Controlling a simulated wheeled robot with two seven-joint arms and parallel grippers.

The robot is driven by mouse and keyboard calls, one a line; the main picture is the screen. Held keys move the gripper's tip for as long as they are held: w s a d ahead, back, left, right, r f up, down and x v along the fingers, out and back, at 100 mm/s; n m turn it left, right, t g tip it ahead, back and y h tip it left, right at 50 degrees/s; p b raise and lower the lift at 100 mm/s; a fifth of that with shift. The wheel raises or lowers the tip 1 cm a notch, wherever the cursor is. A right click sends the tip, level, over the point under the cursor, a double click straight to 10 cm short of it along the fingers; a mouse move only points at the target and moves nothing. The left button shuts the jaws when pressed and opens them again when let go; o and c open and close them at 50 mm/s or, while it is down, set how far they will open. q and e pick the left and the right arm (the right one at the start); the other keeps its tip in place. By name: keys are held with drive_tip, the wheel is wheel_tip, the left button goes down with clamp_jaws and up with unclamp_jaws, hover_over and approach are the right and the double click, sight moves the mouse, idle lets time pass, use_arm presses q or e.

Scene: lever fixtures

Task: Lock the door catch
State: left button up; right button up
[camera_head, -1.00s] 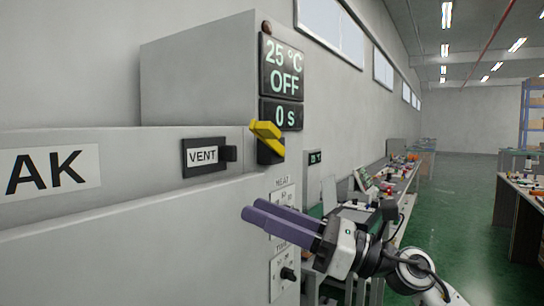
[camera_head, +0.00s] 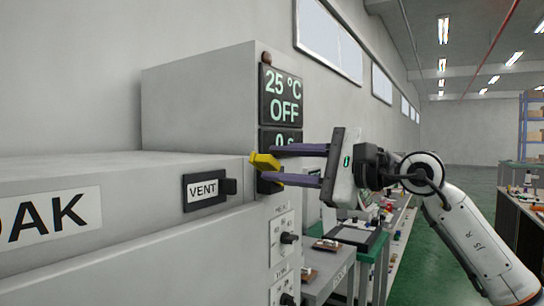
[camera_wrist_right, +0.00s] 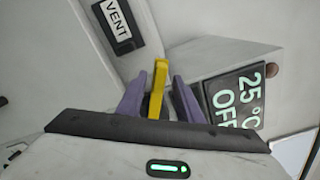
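The door catch is a yellow lever (camera_head: 266,162) on a dark mount at the front corner of a grey oven-like cabinet (camera_head: 210,100). It also shows in the right wrist view (camera_wrist_right: 157,88), standing between two purple fingers. My right gripper (camera_head: 272,165) is open, with one finger above the lever and one below it. In the right wrist view (camera_wrist_right: 157,92) there is a gap on each side of the lever, narrower on the left. My left gripper is not in view.
A VENT label with a dark slider (camera_head: 206,189) is left of the lever. A display (camera_head: 281,95) reads 25 °C and OFF; its lower panel is partly covered by my finger. Knobs (camera_head: 288,238) sit below. Cluttered benches stand behind to the right.

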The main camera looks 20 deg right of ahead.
drive_tip(key=shift+x, duration=1.15)
clamp_jaws()
